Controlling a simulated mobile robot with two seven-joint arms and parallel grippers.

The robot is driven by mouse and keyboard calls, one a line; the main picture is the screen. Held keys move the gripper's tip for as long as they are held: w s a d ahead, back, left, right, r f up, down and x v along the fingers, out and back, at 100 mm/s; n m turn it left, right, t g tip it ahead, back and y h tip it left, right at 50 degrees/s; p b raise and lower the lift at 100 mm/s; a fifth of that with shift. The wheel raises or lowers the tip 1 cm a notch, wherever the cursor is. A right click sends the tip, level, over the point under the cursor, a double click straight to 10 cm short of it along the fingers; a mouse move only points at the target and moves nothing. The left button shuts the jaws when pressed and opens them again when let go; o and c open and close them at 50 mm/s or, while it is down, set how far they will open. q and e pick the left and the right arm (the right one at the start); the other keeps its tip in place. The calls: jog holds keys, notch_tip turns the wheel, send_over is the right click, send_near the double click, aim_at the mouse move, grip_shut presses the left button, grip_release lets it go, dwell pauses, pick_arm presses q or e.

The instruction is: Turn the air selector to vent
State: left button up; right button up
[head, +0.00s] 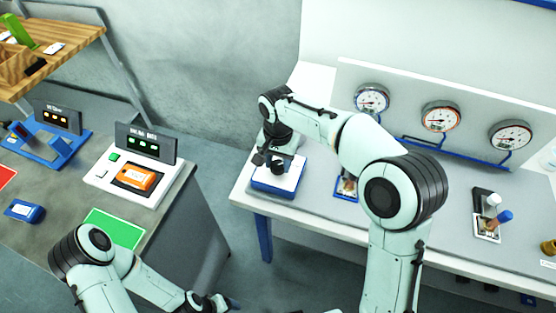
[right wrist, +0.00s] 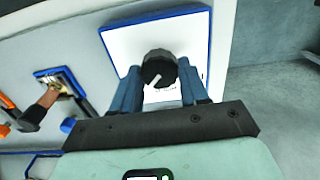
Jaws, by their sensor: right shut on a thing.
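The air selector is a dark round knob (right wrist: 160,64) with a white pointer mark, on a white panel with a blue edge (right wrist: 118,45). In the head view its blue-and-white box (head: 272,185) sits at the left end of the white bench. My right gripper (head: 269,158) reaches down to it. In the right wrist view the two blue fingers of my right gripper (right wrist: 160,80) are shut on the knob from both sides. The pointer mark slants. Lettering below the knob is partly hidden and unreadable. My left gripper (head: 218,303) is low at the bottom edge, away from the bench.
Several round gauges (head: 441,116) stand along the back of the bench. A tray with blue and white handles (head: 487,228) is to the right. A grey counter on the left holds an orange device (head: 137,178) in a white scale-like station and a green mat (head: 114,231).

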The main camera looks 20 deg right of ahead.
aim_at(278, 164)
dwell(0.5)
jog(key=o, duration=1.1)
jog(key=shift+c, duration=0.2)
pick_arm(q)
jog(key=w+r+p, duration=0.2)
jog(key=w+r, duration=0.1)
jog(key=shift+w, duration=0.1)
pick_arm(e)
notch_tip(278, 164, up, 13)
jog(key=shift+r, duration=0.2)
